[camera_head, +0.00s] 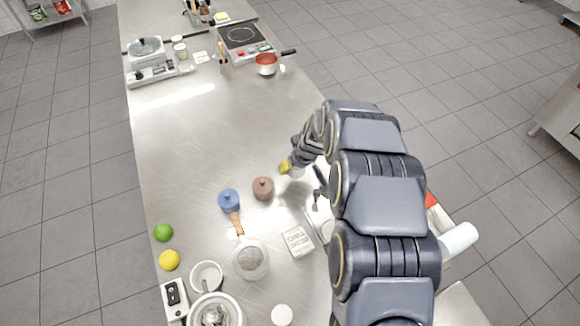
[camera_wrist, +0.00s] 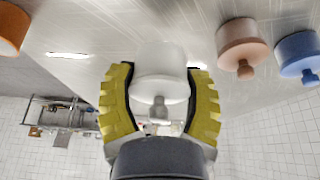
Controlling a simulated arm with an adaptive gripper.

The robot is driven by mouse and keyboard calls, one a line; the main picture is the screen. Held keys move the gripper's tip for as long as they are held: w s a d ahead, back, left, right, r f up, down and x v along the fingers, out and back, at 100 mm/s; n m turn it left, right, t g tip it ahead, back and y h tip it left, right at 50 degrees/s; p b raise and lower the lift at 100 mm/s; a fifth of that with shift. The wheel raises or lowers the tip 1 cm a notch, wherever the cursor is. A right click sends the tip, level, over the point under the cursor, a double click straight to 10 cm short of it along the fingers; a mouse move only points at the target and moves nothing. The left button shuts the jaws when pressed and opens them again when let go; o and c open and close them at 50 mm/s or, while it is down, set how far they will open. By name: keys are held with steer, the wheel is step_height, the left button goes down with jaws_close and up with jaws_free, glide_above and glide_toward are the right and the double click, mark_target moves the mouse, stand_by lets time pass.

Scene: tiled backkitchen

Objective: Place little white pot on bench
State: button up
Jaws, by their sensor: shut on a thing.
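The little white pot (camera_wrist: 160,75), with a knobbed lid, sits between the yellow fingers of my gripper (camera_wrist: 159,100) in the wrist view, and the fingers are shut on it. In the head view my gripper (camera_head: 286,167) is low over the steel bench (camera_head: 190,130), just above and right of the brown pot. The white pot is mostly hidden there by the fingers and arm. I cannot tell whether the pot touches the bench.
A brown pot (camera_head: 263,188) and a blue pot (camera_head: 229,200) stand close by on the left. A strainer (camera_head: 250,260), a white box (camera_head: 298,241), a lime (camera_head: 163,232) and a lemon (camera_head: 169,260) lie nearer. The bench's middle is clear up to the cooker (camera_head: 243,40).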

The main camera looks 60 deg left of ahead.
mark_target(296, 181)
steer(key=shift+f, duration=2.2)
steer(key=shift+f, duration=0.1)
steer(key=o, duration=0.9)
steer(key=v, duration=1.2)
steer(key=shift+a, duration=0.1)
